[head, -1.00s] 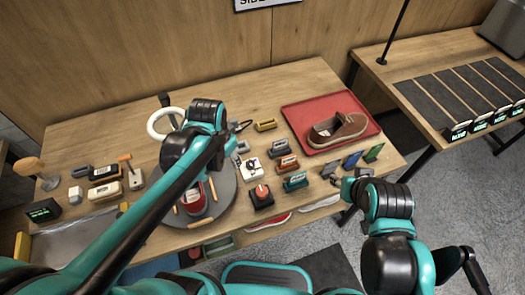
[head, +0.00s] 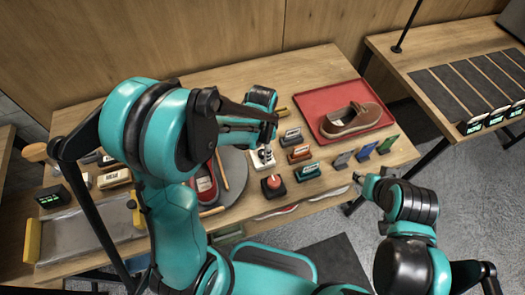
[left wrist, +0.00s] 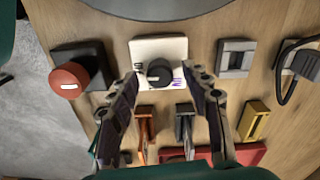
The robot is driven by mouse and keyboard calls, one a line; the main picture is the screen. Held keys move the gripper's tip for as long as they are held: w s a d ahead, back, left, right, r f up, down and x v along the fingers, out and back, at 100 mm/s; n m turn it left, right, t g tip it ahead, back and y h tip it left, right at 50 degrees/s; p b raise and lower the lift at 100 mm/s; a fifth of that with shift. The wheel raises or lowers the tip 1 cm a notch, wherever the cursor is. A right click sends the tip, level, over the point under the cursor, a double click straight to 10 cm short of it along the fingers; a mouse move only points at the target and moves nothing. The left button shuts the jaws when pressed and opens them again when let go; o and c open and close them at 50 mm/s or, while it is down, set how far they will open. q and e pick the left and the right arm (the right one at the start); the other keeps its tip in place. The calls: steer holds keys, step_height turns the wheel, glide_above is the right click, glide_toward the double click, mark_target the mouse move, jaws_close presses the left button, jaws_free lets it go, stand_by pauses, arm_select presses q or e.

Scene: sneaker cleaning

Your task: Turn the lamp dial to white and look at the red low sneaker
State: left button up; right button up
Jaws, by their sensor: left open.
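The lamp dial is a black knob (left wrist: 160,72) on a white plate with small coloured marks; the plate also shows in the head view (head: 262,160). My left gripper (left wrist: 164,80) is open, with its fingertips on either side of the knob and visible gaps to it. In the head view my left gripper (head: 265,148) points down over the dial and partly hides it. The red low sneaker (head: 206,186) lies on the grey round turntable (head: 235,172), partly covered by my left arm. My right gripper (head: 368,184) hangs by the table's front edge; its jaws are unclear.
A red button (left wrist: 70,80) on a black base is beside the dial. Several small labelled blocks stand near it. A red tray (head: 318,96) holds a brown shoe (head: 350,120) at right. A second table (head: 425,50) stands further right.

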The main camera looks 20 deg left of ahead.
arm_select(q)
steer(key=shift+f, duration=0.25)
jaws_close()
steer(key=shift+n, duration=0.3)
steer(key=n+b, duration=0.1)
steer(key=n, duration=1)
steer(key=shift+b, duration=0.4)
stand_by(0.4)
